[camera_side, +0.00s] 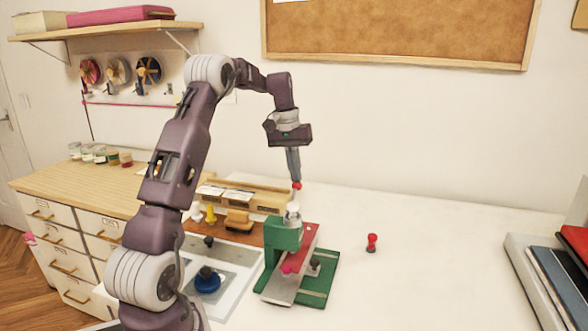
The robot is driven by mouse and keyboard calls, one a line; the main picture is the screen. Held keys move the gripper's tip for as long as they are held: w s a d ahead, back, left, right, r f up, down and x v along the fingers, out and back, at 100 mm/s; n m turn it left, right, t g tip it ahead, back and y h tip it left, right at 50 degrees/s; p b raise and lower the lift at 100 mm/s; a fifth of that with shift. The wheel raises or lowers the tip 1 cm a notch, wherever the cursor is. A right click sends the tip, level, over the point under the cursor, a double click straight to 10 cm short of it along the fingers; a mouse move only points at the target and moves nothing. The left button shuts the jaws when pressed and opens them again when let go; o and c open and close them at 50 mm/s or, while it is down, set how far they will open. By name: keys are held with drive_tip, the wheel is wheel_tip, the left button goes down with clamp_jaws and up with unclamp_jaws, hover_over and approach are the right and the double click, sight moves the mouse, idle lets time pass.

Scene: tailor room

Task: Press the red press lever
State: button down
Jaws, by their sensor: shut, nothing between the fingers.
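A small press with a green body (283,236) stands on a green base on the white table. Its red lever (302,247) slopes from the upper right down toward the front left, with a pinkish knob (287,269) near its low end. A pale cylinder shows on top of the green body. My gripper (296,184) points down above the press, its fingers shut and empty. A small red spot shows at the fingertips; I cannot tell what it belongs to. The fingers look apart from the lever.
A small red peg-like piece (372,242) stands right of the press. A blue round thing (207,280) lies on a grey-white mat at left. Wooden boxes (245,197) stand behind. Books and a tray (535,280) fill the right edge.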

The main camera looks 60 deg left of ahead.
drive_tip(key=f, duration=0.1)
drive_tip(key=w+a+f, duration=0.1)
drive_tip(key=f, duration=0.2)
drive_tip(key=shift+w+a+f, duration=0.15)
drive_tip(key=shift+f, duration=0.1)
wheel_tip(320, 180, up, 8)
drive_tip(key=shift+s+a+f, duration=0.2)
drive_tip(key=shift+s+a, duration=0.15)
drive_tip(key=shift+a, duration=0.05)
idle(0.5)
